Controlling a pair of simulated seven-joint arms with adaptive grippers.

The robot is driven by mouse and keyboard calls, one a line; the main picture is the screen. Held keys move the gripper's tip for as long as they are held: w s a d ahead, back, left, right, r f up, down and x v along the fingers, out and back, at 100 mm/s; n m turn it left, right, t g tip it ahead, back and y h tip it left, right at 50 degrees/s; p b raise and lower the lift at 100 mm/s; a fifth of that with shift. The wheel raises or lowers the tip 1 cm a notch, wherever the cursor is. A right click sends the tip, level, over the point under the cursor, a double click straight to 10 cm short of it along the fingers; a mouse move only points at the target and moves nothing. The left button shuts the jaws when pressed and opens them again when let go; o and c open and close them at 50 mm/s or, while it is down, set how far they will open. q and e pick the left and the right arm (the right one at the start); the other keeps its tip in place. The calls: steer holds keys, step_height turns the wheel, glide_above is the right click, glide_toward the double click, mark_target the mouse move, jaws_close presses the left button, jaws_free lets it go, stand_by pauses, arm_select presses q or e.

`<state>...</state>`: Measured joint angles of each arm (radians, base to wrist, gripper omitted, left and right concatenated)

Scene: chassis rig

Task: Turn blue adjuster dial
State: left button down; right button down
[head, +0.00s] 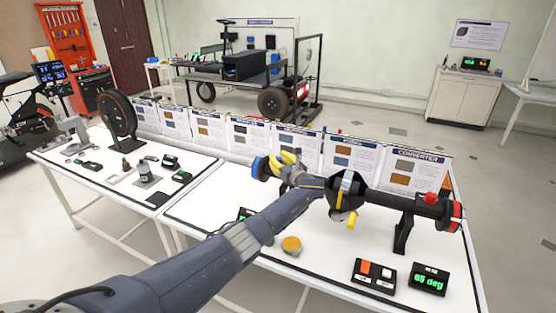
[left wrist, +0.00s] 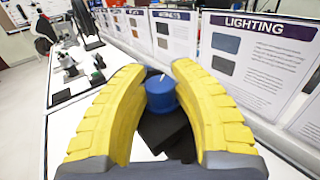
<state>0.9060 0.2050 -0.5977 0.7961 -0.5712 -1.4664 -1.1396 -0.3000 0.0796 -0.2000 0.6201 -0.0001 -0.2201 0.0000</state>
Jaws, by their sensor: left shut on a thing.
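The blue adjuster dial (head: 261,168) is at the left end of a black axle assembly on the white table. It also shows in the left wrist view (left wrist: 162,95) as a blue round knob with a white pointer mark on top. My left gripper (head: 279,163) has its yellow fingers around the dial. In the left wrist view the fingers (left wrist: 160,100) stand on either side of the dial, shut on it. A display (head: 429,280) at the front right reads "65 deg" in green. My right gripper is not in view.
The black axle housing (head: 347,188) runs right to a red-ringed end (head: 456,216), close to my left forearm. A control box with an orange switch (head: 373,275) and an amber disc (head: 291,244) are on the table. Information panels (head: 352,157) line the back edge.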

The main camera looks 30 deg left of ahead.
mark_target(280, 160)
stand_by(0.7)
arm_select(q)
steer(key=c, duration=1.1)
jaws_free()
steer(key=shift+o, duration=0.2)
steer(key=shift+v, duration=3.75)
